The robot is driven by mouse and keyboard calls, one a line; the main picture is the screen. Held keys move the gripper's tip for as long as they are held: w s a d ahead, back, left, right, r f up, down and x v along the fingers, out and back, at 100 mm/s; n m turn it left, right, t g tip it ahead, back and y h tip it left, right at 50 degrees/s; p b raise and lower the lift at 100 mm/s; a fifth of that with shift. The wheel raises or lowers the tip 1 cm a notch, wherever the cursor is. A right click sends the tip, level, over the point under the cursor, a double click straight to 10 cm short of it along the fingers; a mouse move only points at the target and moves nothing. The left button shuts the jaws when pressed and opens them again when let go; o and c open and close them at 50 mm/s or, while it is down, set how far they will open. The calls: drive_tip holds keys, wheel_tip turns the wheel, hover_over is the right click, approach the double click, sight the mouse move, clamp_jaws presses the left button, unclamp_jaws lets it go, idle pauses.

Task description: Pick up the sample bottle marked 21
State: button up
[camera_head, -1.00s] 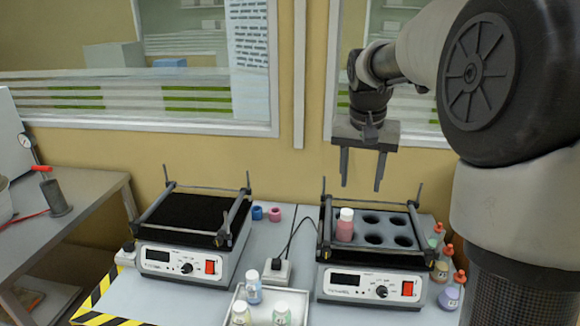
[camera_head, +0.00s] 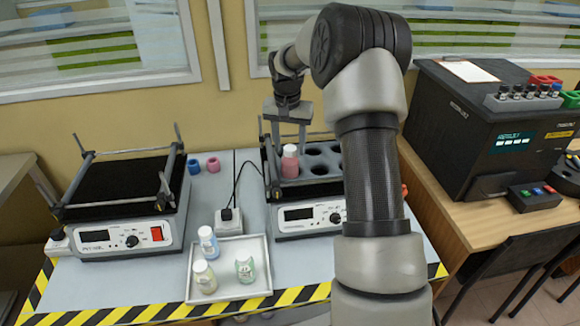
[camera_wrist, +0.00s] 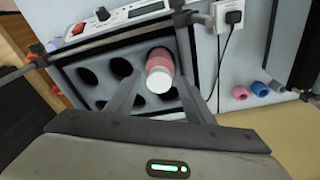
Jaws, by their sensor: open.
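My gripper (camera_head: 289,146) is open and points down over the right shaker. A white-capped bottle of pink liquid (camera_head: 289,166) stands upright in a hole of that shaker's rack, just below the fingertips. In the wrist view this bottle (camera_wrist: 160,72) appears between the two open fingers, its cap facing the camera; I cannot see contact. Three more bottles stand in a white tray (camera_head: 232,297): one blue-labelled (camera_head: 208,241), one yellowish (camera_head: 204,277) and one green (camera_head: 245,265). No number can be read with certainty, so I cannot tell which bottle is 21.
A left shaker (camera_head: 122,238) with a black top stands across the table. Small blue (camera_head: 194,167) and pink (camera_head: 213,165) rings lie between the shakers. A plug with cable (camera_head: 230,220) sits behind the tray. A dark analyser (camera_head: 490,130) stands on the wooden table at right.

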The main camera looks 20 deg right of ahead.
sight(291, 161)
drive_tip(key=shift+w+d+f, duration=0.1)
drive_tip(key=shift+f, duration=1.05)
drive_tip(key=shift+w+d+f, duration=0.1)
drive_tip(key=shift+w+f, duration=0.05)
drive_tip(key=shift+f, duration=1)
drive_tip(key=shift+w+d+f, duration=0.1)
drive_tip(key=shift+f, duration=1.05)
drive_tip(key=c, duration=0.9)
